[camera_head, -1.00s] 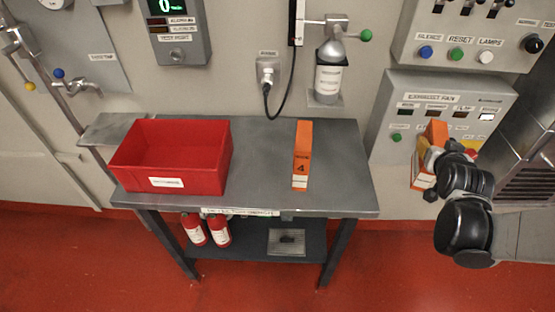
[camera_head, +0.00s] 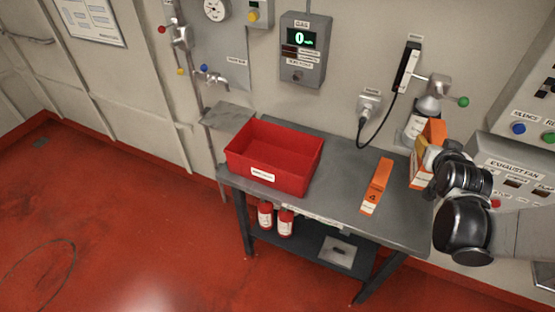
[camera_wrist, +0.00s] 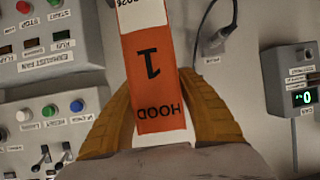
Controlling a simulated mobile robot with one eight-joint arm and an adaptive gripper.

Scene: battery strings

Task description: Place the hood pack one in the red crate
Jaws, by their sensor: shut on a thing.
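My gripper (camera_wrist: 160,118) is shut on an orange and white pack, the hood pack one (camera_wrist: 155,70), whose label reads "HOOD" and "1" upside down in the wrist view. In the head view the held pack (camera_head: 429,145) is at the right, in front of the wall and above the table's right end. The red crate (camera_head: 262,178) stands upright on the left part of the grey table and looks empty. My gripper is well to the right of the crate and apart from it.
An orange pack marked 4 (camera_head: 376,187) lies on the grey table (camera_head: 330,205) right of the crate. Red bottles (camera_head: 285,222) stand on the lower shelf.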

